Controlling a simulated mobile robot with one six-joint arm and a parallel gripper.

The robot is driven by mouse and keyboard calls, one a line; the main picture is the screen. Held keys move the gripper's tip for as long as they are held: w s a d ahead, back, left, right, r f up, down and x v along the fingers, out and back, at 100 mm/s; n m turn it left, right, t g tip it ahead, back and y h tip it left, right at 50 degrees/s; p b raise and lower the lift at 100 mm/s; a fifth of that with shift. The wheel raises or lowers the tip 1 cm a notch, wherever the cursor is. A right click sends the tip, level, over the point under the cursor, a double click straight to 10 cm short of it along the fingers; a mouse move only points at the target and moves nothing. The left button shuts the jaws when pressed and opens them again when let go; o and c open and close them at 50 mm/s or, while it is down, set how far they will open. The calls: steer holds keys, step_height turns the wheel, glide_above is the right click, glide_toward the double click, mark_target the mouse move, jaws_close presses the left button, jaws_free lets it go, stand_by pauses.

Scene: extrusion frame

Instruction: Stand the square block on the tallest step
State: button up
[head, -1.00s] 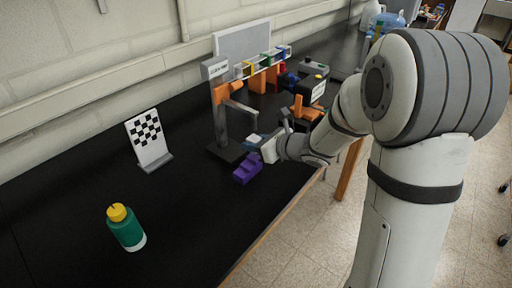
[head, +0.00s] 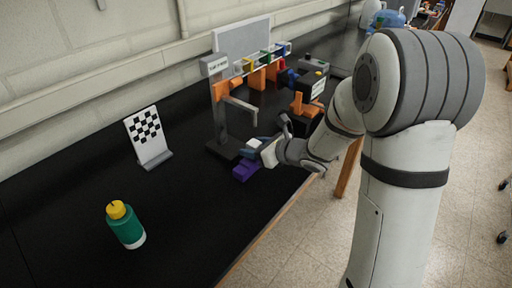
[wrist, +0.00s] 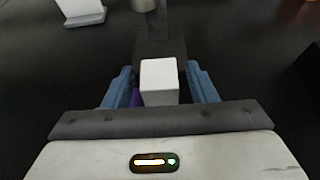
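The white square block (wrist: 159,76) stands between the two blue fingers of my gripper (wrist: 160,80) in the wrist view. A narrow gap shows on each side of it, so the gripper looks open around it. The purple steps (head: 245,171) are on the black bench, just below my gripper (head: 254,146) in the head view. My gripper covers their upper part. Only a sliver of purple (wrist: 135,97) shows beside the block in the wrist view. The block's lower end is hidden, so I cannot tell whether it touches a step.
A grey stand with an orange clamp (head: 228,88) rises just behind my gripper. A checkered board (head: 148,135) and a green bottle with a yellow cap (head: 125,225) stand to the left. More orange-and-black equipment (head: 305,95) is behind right. The bench's front left is mostly clear.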

steer(key=shift+r, duration=0.1)
steer(key=shift+r+p, duration=0.25)
steer(key=shift+p, duration=0.2)
steer(key=s+d+r+m+t+h+b, duration=0.1)
steer(key=s+d+r+m+h, duration=0.1)
steer(key=d+m+h, duration=0.4)
steer(key=s+d+r+m+t+h, duration=0.1)
steer(key=s+d+r+m, duration=0.2)
steer(key=d+m, duration=0.55)
steer(key=s+d+r+m+t+h+b, duration=0.15)
steer(key=d+m+h, duration=0.3)
steer(key=m, duration=0.45)
steer(key=s+a+f+m+g+p, duration=0.1)
steer(key=s+m+g, duration=0.8)
steer(key=s+m, duration=1)
steer(key=a+f+m, duration=0.1)
steer(key=m, duration=0.3)
steer(key=shift+s+a+y, duration=0.2)
steer(key=shift+s+y, duration=0.15)
